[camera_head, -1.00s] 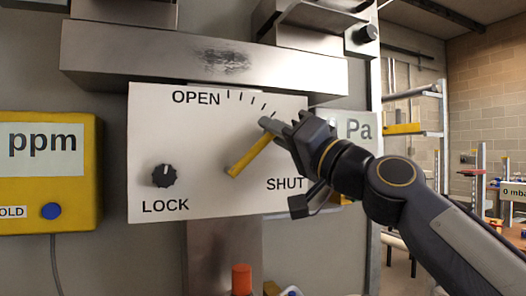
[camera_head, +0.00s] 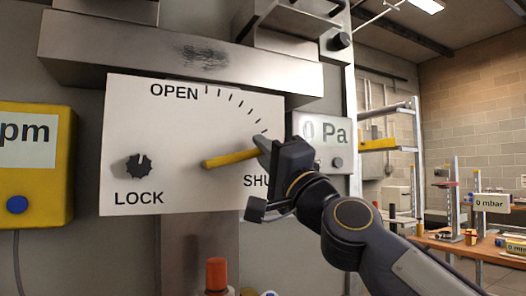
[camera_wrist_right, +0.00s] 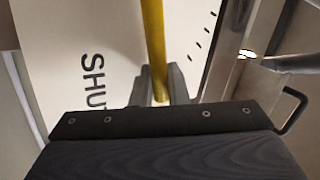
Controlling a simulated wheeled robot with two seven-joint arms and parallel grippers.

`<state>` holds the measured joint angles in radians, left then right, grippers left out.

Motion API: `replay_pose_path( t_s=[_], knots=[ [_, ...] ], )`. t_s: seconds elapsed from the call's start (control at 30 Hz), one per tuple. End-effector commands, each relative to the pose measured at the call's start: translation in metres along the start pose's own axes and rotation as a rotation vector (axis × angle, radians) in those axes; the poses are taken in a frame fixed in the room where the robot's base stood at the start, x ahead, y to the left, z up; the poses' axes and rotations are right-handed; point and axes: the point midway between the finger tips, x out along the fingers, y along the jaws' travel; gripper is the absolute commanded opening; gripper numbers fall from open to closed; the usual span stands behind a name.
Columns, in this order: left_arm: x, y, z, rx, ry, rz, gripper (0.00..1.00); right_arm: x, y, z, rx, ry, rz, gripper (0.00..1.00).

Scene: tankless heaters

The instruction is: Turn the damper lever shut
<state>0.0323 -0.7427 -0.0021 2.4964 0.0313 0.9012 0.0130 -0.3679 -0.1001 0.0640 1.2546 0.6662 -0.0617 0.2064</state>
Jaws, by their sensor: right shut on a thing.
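The yellow damper lever (camera_head: 228,159) sits on a white panel (camera_head: 180,110) marked OPEN at the top and SHUT at the lower right. The lever points right and slightly up, a little above the SHUT label, which is partly covered. My right gripper (camera_head: 262,150) is shut on the lever's outer end. In the right wrist view the yellow lever (camera_wrist_right: 154,50) runs down between my fingers (camera_wrist_right: 160,88), with the SHUT lettering (camera_wrist_right: 92,80) to its left. My left gripper is not in view.
A black LOCK knob (camera_head: 139,166) is at the panel's lower left. A yellow ppm box (camera_head: 45,185) stands left, and a Pa gauge (camera_head: 318,145) is right, behind my arm. A metal duct (camera_head: 180,55) crosses above. An orange-capped part (camera_head: 216,274) is below.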

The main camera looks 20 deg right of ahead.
Motion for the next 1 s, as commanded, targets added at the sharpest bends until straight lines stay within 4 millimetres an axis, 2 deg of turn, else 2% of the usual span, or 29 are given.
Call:
replay_pose_path(
  t_s=[0.3,0.33,0.37,0.67,0.77,1.0],
  knots=[
    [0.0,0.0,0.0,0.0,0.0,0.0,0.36,0.0,0.0,0.0,0.0,0.0,0.001,0.0],
    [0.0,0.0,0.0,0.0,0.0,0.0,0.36,0.0,0.0,0.0,0.0,-0.001,0.001,0.16],
    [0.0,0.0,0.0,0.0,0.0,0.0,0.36,0.0,0.0,0.0,0.0,-0.001,0.001,0.2],
    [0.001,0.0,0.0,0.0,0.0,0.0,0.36,-0.002,0.0,0.0,0.0,0.0,0.0,0.2],
    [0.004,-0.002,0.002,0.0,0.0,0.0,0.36,-0.012,0.001,0.0,0.0,0.0,-0.001,0.2],
    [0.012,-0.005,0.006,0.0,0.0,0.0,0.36,-0.054,0.001,0.0,0.0,0.001,-0.001,0.2]
  ],
)
